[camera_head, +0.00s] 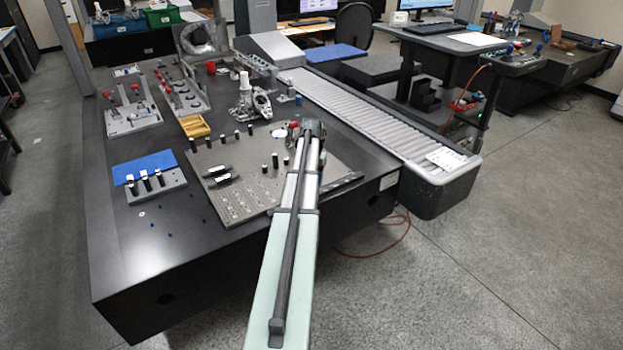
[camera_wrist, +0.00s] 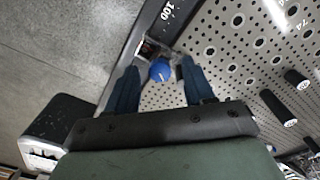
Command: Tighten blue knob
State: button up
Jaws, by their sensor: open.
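The blue knob (camera_wrist: 160,71) shows in the wrist view as a round blue cap with a small white mark, in a grey metal fixture at the edge of the perforated plate (camera_wrist: 222,62). My gripper (camera_wrist: 159,66) is open, with one dark finger on each side of the knob. I see no clear contact, and how far the fingertips are above it cannot be told. In the head view, my gripper (camera_head: 312,128) is over the right part of the perforated plate (camera_head: 235,205), and my arm hides the knob there.
Several black cylinders (camera_wrist: 296,78) stand on the plate, right of my gripper in the wrist view. In the head view, a roller conveyor (camera_head: 350,107) runs along the table's right side. A metal casting (camera_head: 262,103) stands behind the plate. The table's front left is mostly clear.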

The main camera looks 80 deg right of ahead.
notch_tip(320, 180, up, 14)
dwell(0.8)
jog(key=shift+f, duration=0.15)
notch_tip(320, 180, down, 14)
jog(key=n, duration=1.8)
grip_shut()
dwell(0.6)
